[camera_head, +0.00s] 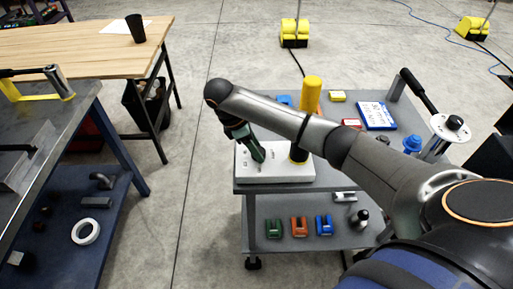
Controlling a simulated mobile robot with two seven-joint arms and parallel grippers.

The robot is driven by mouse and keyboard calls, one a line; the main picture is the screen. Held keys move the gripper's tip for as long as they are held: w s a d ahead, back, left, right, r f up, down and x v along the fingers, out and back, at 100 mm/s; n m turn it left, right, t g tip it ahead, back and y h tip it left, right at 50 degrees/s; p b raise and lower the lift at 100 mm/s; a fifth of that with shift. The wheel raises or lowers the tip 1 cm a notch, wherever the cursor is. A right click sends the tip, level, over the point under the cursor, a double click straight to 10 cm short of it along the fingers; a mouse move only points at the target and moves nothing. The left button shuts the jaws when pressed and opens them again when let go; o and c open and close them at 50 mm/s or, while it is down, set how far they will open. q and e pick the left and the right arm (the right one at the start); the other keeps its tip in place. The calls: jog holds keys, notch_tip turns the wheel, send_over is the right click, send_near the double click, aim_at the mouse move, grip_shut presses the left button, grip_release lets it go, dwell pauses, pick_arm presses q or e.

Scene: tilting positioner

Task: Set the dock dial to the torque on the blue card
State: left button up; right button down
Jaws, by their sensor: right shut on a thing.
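The pale dock (285,174) is a flat block on the left end of the grey cart's top. My right gripper (258,158) points down over its left part and is shut on the small dock dial, which the fingers mostly hide. The dial's setting cannot be read. A tool with a yellow top and black lower part (311,92) stands upright at the dock's right, partly behind my right arm. The blue card (377,115) lies at the cart's back right; its dark writing is too small to read. My left gripper is out of view.
The cart (330,183) also carries a yellow box (337,96) and a blue part (412,143). Green, orange and blue pieces (300,226) sit on its lower shelf.

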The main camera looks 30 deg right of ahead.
jog(key=m+g, duration=0.1)
jog(key=m, duration=0.1)
jog(key=m+y, duration=0.1)
jog(key=m, duration=0.2)
jog(key=shift+w+d+r+m+g, duration=0.1)
jog(key=shift+w+m+g, duration=0.05)
jog(key=shift+m+g, duration=0.2)
jog(key=shift+d+m+g+y, duration=0.15)
jog(key=shift+m+y, duration=0.35)
jog(key=shift+m, duration=0.65)
jog(key=shift+a+m+g+y, duration=0.15)
jog(key=shift+m+y, duration=0.35)
jog(key=shift+m, duration=0.6)
jog(key=shift+d, duration=0.1)
jog(key=shift+c, duration=1.5)
grip_release()
jog(key=v, duration=1.2)
jog(key=shift+w+r, duration=0.15)
jog(key=shift+w, duration=0.1)
jog(key=shift+s, duration=0.15)
